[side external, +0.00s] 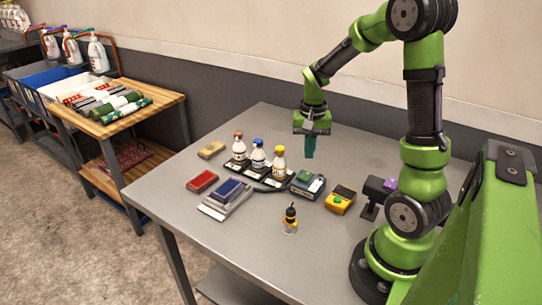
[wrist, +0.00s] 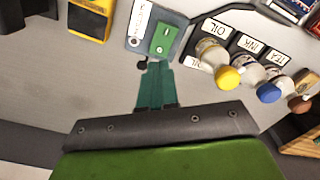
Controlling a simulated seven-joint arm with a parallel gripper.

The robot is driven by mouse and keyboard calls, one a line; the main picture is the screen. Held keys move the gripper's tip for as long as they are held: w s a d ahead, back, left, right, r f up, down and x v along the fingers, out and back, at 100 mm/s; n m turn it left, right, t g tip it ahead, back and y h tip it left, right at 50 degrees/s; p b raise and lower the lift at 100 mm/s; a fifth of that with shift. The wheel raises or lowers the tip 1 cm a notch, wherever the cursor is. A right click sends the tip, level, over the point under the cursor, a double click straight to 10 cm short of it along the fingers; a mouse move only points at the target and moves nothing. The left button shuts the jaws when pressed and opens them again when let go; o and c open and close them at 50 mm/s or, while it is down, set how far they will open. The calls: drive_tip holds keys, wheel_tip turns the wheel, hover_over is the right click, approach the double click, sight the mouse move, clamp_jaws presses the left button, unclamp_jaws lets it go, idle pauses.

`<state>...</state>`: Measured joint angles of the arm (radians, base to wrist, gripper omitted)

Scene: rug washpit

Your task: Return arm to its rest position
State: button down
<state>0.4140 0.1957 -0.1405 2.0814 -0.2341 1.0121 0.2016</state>
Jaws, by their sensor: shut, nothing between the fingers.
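My green arm reaches over the grey table (side external: 250,250), with my gripper (side external: 309,153) pointing down above its far part. The teal fingers are together and hold nothing; they also show in the wrist view (wrist: 155,88). In the side view, the gripper hangs behind the bottles and the grey device (side external: 308,184) with a green top, apart from them. In the wrist view, that device (wrist: 160,38) lies just beyond the fingertips.
Bottles with brown, blue and yellow caps (side external: 279,163) stand on a labelled black holder. Around them lie a tan block (side external: 211,150), a red block (side external: 202,181), a blue pad (side external: 229,191), a yellow box (side external: 340,200) and a small black-topped bottle (side external: 290,219). The table's front left is clear.

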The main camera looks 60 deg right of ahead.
drive_tip(key=shift+r, duration=0.8)
drive_tip(key=shift+f, duration=0.1)
drive_tip(key=s+a+r+n+t, duration=0.2)
drive_tip(key=a+r, duration=0.2)
drive_tip(key=a, duration=0.3)
drive_tip(key=s+a+r+n+t+y, duration=0.1)
drive_tip(key=a+r+n+t, duration=0.1)
drive_tip(key=a, duration=0.5)
drive_tip(key=s+a+r+n+t+y, duration=0.1)
drive_tip(key=s+a+r+n+t, duration=0.1)
drive_tip(key=a+r, duration=0.4)
drive_tip(key=shift+s+a+r+n+t, duration=0.3)
drive_tip(key=shift+a+n+t, duration=0.25)
drive_tip(key=shift+n, duration=0.45)
